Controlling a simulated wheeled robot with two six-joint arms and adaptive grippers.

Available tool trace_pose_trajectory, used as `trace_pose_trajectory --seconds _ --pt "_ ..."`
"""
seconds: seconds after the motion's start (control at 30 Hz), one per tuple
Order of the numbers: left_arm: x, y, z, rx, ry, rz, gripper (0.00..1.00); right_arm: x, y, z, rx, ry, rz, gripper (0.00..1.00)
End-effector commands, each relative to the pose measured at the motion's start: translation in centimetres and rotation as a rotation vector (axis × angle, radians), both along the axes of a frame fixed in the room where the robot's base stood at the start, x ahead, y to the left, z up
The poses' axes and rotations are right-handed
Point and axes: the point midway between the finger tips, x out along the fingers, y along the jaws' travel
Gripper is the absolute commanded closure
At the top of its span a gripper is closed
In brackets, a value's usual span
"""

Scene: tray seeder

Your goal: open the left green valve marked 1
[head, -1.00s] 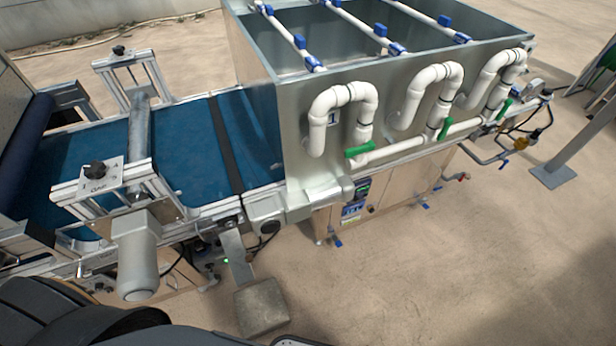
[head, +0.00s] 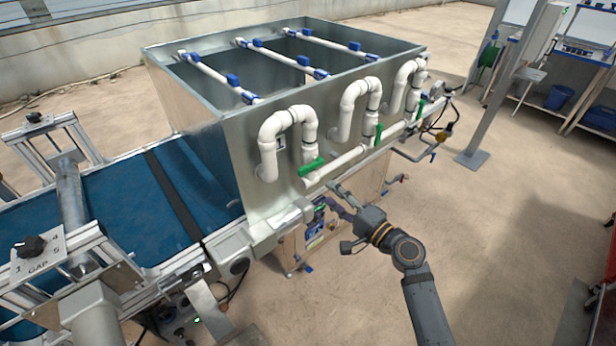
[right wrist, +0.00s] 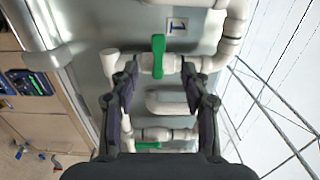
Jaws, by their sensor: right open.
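The left green valve handle (head: 311,166) sits on the first white bent pipe on the front of the metal tank (head: 225,135). In the right wrist view this green handle (right wrist: 158,56) lies across its white pipe, beside a plate marked 1 (right wrist: 177,25). My right gripper (head: 334,194) is just below and right of the handle in the head view. In the right wrist view my right gripper (right wrist: 160,80) is open, its fingers spread either side of the handle's line. The handle shows beyond the fingertips, and I see no contact. My left gripper is out of view.
Two more green handles, the middle (head: 378,135) and right (head: 420,108), sit on similar pipes. A white horizontal pipe (head: 345,162) runs below the bends. The blue conveyor belt (head: 110,200) is at left. A grey post (head: 510,90) stands right; the floor between is open.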

Motion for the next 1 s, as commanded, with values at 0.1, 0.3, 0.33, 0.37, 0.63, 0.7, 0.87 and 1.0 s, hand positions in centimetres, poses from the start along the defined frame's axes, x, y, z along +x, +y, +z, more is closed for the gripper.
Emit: trace_pose_trajectory --seconds 0.1,0.3,0.33,0.37,0.63,0.7,0.87,1.0 --pt "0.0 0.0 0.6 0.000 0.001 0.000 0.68 0.9 0.6 0.2 0.003 0.001 -0.003 0.53" --pt "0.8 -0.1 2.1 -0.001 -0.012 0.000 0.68 4.3 3.1 0.4 0.002 0.001 -0.002 0.53" --pt "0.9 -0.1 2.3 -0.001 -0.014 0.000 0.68 4.8 3.4 0.4 0.001 0.002 -0.002 0.53" --pt "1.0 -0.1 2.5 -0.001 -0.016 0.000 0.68 5.3 3.8 0.3 0.001 0.002 -0.002 0.53" --pt "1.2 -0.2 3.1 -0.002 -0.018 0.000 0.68 8.2 5.9 0.0 -0.003 0.002 -0.002 0.53" --pt "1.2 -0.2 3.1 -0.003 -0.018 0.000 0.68 8.4 6.1 -0.1 -0.003 0.003 -0.002 0.53" --pt "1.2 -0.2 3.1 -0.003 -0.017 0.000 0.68 8.5 6.1 -0.2 -0.004 0.002 -0.002 0.53" --pt "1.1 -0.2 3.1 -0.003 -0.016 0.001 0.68 8.5 6.1 -0.2 -0.005 0.003 -0.003 0.61"
